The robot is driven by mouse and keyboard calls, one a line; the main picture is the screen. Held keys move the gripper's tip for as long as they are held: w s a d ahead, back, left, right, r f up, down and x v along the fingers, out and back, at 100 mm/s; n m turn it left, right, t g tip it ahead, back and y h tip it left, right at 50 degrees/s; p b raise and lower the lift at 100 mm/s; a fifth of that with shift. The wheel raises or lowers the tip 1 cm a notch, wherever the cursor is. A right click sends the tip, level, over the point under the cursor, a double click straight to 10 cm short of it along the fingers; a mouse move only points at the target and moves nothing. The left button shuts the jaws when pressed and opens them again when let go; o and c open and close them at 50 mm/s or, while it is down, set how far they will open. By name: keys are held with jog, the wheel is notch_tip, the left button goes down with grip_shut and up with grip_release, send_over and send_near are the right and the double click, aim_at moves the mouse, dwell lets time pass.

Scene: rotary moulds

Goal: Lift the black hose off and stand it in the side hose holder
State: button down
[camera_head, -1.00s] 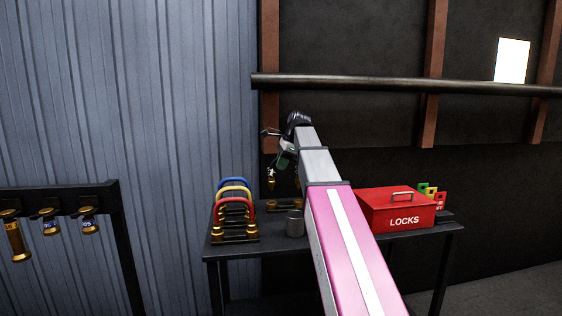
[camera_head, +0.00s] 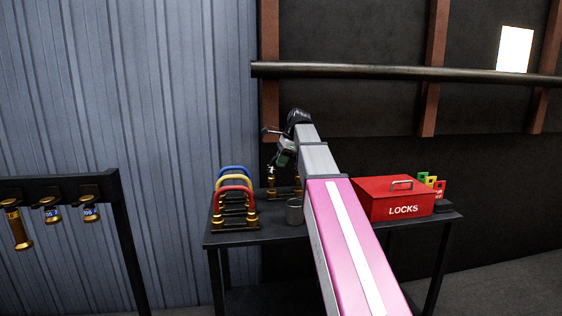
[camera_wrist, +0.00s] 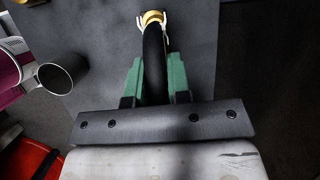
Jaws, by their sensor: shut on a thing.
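My gripper (camera_head: 281,161) is shut on the black hose (camera_wrist: 154,62), which lies between the green fingers in the wrist view. A brass end of the hose (camera_wrist: 152,17) shows beyond the fingers. In the head view my arm hides most of the hose. Brass parts (camera_head: 271,186) show below my gripper at the back of the table, where the hose ends meet or nearly meet the side hose holder (camera_head: 285,196). I cannot tell whether the ends are seated in it.
Red, yellow and blue hoses (camera_head: 233,190) stand in a rack on the dark table (camera_head: 260,236). A metal cup (camera_head: 294,212) is close to my arm. A red LOCKS box (camera_head: 388,209) and coloured tags (camera_head: 432,185) are at right. A black frame with brass fittings (camera_head: 48,211) stands at left.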

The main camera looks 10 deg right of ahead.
jog(key=shift+s+f, duration=0.15)
jog(key=shift+s, duration=0.2)
dwell(1.0)
jog(key=shift+f, duration=0.2)
dwell(0.4)
jog(key=shift+f, duration=1.4)
jog(key=c, duration=1)
grip_release()
